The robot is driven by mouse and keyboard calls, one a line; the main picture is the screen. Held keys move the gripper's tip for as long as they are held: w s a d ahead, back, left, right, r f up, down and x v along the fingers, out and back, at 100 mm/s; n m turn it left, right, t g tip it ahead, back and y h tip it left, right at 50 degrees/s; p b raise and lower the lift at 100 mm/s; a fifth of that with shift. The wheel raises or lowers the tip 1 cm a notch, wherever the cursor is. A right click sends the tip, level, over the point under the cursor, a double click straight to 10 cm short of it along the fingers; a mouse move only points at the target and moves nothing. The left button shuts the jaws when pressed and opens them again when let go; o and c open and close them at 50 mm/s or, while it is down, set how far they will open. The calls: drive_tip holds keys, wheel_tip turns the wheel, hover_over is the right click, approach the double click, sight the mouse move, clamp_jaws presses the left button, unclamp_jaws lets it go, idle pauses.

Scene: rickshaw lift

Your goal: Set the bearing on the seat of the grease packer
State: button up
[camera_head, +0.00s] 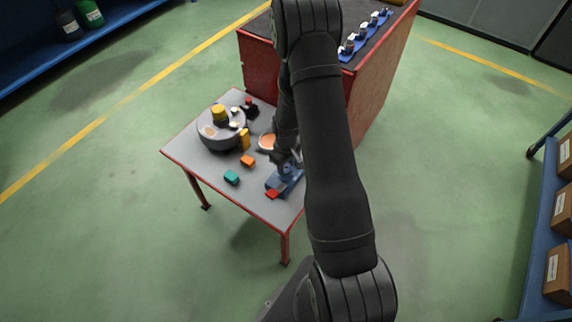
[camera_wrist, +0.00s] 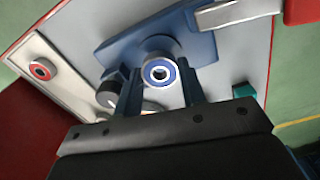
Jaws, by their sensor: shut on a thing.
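In the wrist view, my gripper (camera_wrist: 160,85) is shut on a bearing (camera_wrist: 159,72), a small silver ring with a blue face and a dark bore. The bearing sits between the fingertips, its face toward the camera. The blue grease packer (camera_wrist: 190,40) is just behind it, with a silver lever (camera_wrist: 238,12) and a red grip (camera_wrist: 302,10). The bearing overlaps the packer's round blue part, so its seat is mostly hidden and I cannot tell whether they touch. In the head view, the packer (camera_head: 285,182) is on the table under my gripper (camera_head: 287,165), which my arm largely covers.
The small table (camera_head: 205,165) also bears a round grey unit (camera_head: 220,135) with a yellow part, an orange block (camera_head: 248,160), a teal block (camera_head: 231,177) and an orange dish (camera_head: 267,142). A red cabinet (camera_head: 375,95) behind carries a blue rack (camera_head: 372,32) with several parts.

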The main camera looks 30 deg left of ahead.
drive_tip(key=shift+f, duration=1)
idle(1.6)
drive_tip(key=o, duration=1.4)
drive_tip(key=shift+c, duration=0.3)
drive_tip(key=shift+w+a+r, duration=0.1)
drive_tip(key=shift+w+r, duration=0.05)
drive_tip(key=shift+r, duration=0.95)
drive_tip(key=shift+o, duration=0.7)
drive_tip(key=shift+r, duration=1.5)
drive_tip(key=shift+o, duration=0.3)
drive_tip(key=shift+r, duration=1.45)
